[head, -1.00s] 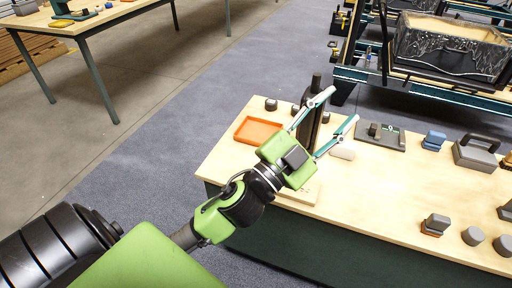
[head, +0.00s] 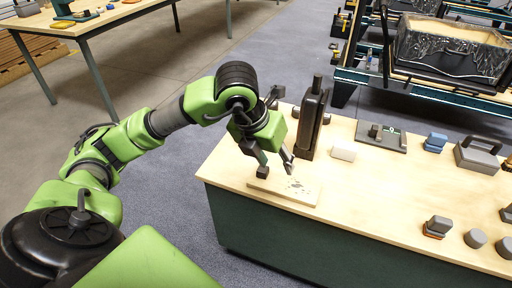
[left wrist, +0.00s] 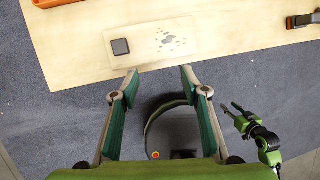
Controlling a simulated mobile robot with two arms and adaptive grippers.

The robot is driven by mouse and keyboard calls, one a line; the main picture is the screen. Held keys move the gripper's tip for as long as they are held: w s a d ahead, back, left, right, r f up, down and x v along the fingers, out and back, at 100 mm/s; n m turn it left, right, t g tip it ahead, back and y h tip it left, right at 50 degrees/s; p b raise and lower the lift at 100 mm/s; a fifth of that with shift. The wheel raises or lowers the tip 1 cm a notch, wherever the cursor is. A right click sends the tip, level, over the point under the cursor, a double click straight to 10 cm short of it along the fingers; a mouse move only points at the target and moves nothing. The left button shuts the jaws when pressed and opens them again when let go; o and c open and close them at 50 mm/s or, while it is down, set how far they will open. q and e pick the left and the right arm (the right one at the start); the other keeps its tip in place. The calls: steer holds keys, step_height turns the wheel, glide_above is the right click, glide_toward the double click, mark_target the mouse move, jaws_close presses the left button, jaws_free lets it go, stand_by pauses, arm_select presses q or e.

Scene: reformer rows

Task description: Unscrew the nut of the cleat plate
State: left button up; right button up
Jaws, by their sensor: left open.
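A dark grey plate (head: 382,136) with small upright parts lies at the back of the bench in the head view; it looks like the cleat plate. Its nut is too small to make out surely. My left gripper (head: 277,163) is open and empty, pointing down over a pale board at the bench's near left corner, well left of the plate. In the left wrist view its two fingers (left wrist: 160,78) are spread apart just short of the board. Part of what looks like my right arm shows there; its gripper (left wrist: 236,109) is small and unclear.
The pale board (head: 307,193) carries a dark square block (left wrist: 120,46) and dark spots. A tall dark stand (head: 311,125) and a white block (head: 343,153) are beside it. A blue block (head: 435,142) and a grey handled case (head: 477,154) stand farther right. The bench's near middle is clear.

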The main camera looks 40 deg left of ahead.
mark_target(263, 169)
arm_select(q)
steer(key=a+r+n+y, duration=0.1)
steer(key=a+y, duration=0.1)
steer(key=a, duration=0.4)
steer(key=b+x, duration=0.2)
steer(key=x, duration=1.1)
steer(key=shift+w+f, duration=0.15)
steer(key=shift+w, duration=0.1)
arm_select(e)
step_height(263, 169, up, 6)
steer(key=w, duration=0.1)
steer(key=shift+w, duration=0.2)
